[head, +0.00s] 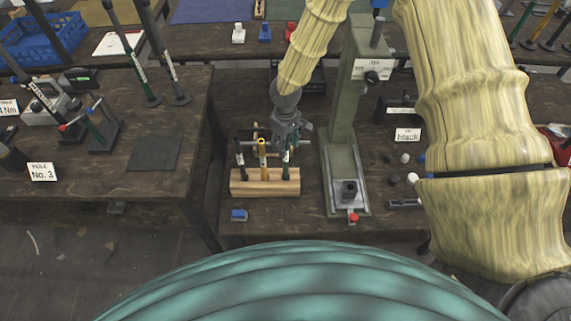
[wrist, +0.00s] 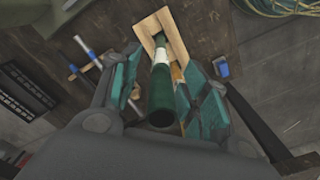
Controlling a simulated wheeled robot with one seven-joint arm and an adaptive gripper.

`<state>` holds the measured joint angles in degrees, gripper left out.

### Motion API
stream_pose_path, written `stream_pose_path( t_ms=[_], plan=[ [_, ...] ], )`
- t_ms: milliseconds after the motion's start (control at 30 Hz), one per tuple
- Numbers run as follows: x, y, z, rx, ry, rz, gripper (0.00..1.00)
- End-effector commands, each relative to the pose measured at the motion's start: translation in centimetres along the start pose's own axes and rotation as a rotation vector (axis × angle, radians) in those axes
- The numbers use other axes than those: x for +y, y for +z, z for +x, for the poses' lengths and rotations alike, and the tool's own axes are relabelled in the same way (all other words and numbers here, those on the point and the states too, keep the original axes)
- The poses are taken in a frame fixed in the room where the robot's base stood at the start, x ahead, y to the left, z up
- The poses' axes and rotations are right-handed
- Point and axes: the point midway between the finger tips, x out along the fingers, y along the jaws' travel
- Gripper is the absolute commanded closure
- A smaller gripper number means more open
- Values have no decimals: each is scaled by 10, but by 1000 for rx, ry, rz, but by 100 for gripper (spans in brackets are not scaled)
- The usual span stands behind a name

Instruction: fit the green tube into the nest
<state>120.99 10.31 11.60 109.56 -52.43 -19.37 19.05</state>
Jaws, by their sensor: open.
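The green tube (head: 286,166) stands upright in a wooden rack (head: 265,188), at its right end, beside a yellow tube (head: 262,158) and a dark tube (head: 239,160). In the wrist view the green tube (wrist: 161,80), with a white label, points up between the fingers. My gripper (head: 287,142) is open around its upper part; I cannot tell whether either finger touches it. The wrist view shows my gripper (wrist: 163,92) with one finger on each side. A grey block (head: 349,190) on the press base looks like the nest; its opening is too small to make out.
The green press column (head: 342,120) stands close right of the rack. A red button (head: 353,217) is at its base front. A blue block (head: 239,214) lies in front of the rack. Small caps (head: 405,158) lie right of the press. A gap separates the left table (head: 180,130).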

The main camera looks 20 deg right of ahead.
Motion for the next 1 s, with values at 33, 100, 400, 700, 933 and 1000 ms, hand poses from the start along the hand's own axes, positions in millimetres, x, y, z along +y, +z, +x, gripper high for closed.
stream_pose_path(
  t_ms=[33,100,400,700,933,1000],
  plan=[
    [0,0,3,-1,0,0,55],
    [0,0,7,-1,-1,1,55],
    [0,0,11,0,0,0,55],
    [0,0,11,0,0,1,100],
    [0,0,11,0,0,0,100],
    [0,0,11,0,0,0,100]
  ],
)
